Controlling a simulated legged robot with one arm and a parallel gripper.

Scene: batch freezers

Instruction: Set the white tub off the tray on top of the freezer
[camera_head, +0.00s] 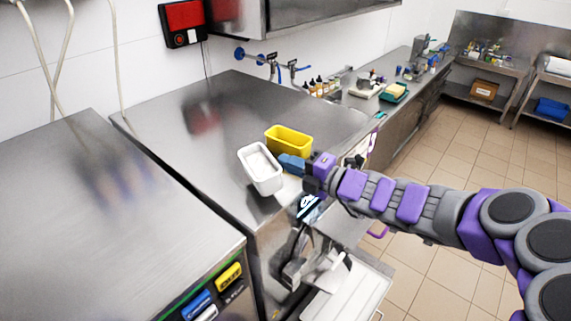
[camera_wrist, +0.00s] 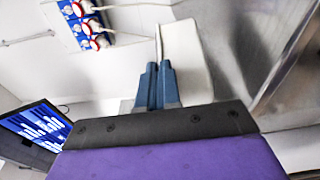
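The white tub (camera_head: 260,170) is open-topped and looks empty. It shows in front of the steel freezer top (camera_head: 225,115), near its front edge; I cannot tell whether it touches the steel. My gripper (camera_head: 283,161) reaches in from the right, its blue fingers at the tub's right wall. In the wrist view the fingers (camera_wrist: 158,85) are close together on the thin edge of the white tub (camera_wrist: 186,60). A pale flat piece (camera_head: 289,190), perhaps the tray, shows partly below my gripper.
A yellow tub (camera_head: 289,138) stands just behind the white tub. Another steel top (camera_head: 85,215) lies at left, with a gap between. A lower white tray (camera_head: 350,294) is at front right. Bottles (camera_head: 322,86) stand farther back. The freezer top left of the tubs is clear.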

